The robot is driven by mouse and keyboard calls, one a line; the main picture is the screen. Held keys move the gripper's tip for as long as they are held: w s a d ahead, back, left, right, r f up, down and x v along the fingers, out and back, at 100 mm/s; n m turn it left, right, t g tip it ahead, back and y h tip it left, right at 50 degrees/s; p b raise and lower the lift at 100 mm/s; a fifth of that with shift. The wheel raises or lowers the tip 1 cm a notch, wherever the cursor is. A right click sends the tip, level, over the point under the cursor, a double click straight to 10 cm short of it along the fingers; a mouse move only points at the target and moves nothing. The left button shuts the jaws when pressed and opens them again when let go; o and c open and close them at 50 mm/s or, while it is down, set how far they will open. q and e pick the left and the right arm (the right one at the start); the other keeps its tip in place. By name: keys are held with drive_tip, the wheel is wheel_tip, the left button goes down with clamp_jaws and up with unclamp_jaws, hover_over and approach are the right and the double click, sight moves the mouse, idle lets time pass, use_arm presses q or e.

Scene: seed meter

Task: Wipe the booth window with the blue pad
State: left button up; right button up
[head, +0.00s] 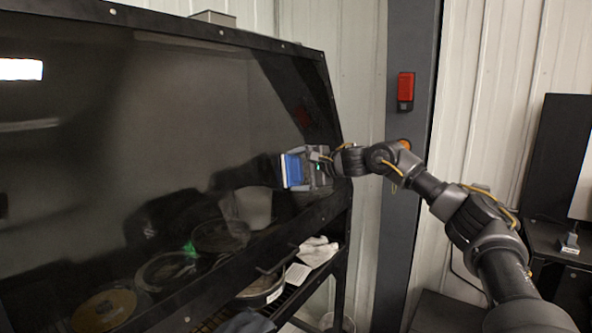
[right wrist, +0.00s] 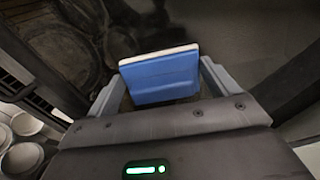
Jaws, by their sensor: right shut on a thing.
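The booth window (head: 150,110) is a large dark, tilted, glossy pane in a black frame at the left and middle of the head view. My right gripper (head: 300,169) is at the lower right part of the window, shut on the blue pad (head: 293,170). In the right wrist view the blue pad (right wrist: 162,78) sits between the two grey fingers, its pale edge facing away toward the window. I cannot tell whether that edge touches the pane. My left gripper is not in view.
The window's black right frame (head: 328,95) is close to my right gripper. Below it, a shelf holds a crumpled white cloth (head: 318,250) and round dishes. A dark post (head: 405,130) with a red box (head: 405,88) stands to the right. A dark cabinet (head: 560,160) is at far right.

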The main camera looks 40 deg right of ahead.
drive_tip(key=shift+w+a+r+p, duration=0.1)
drive_tip(key=shift+w+r+p, duration=0.1)
drive_tip(key=shift+r+p, duration=0.5)
drive_tip(key=shift+w+a+r+p, duration=0.1)
drive_tip(key=shift+w+r+p, duration=0.05)
drive_tip(key=shift+r+p, duration=0.55)
drive_tip(key=shift+a+f, duration=0.15)
drive_tip(key=shift+a, duration=0.05)
drive_tip(key=shift+s+a+f+b, duration=0.1)
drive_tip(key=shift+s+a+b, duration=0.25)
drive_tip(key=shift+a+b, duration=0.3)
drive_tip(key=shift+s+a, duration=0.25)
drive_tip(key=shift+a, duration=0.65)
drive_tip(key=shift+s+a+b, duration=0.3)
drive_tip(key=shift+a+b, duration=0.15)
drive_tip(key=shift+a, duration=0.35)
drive_tip(key=shift+s+a, duration=0.3)
drive_tip(key=shift+a, duration=0.6)
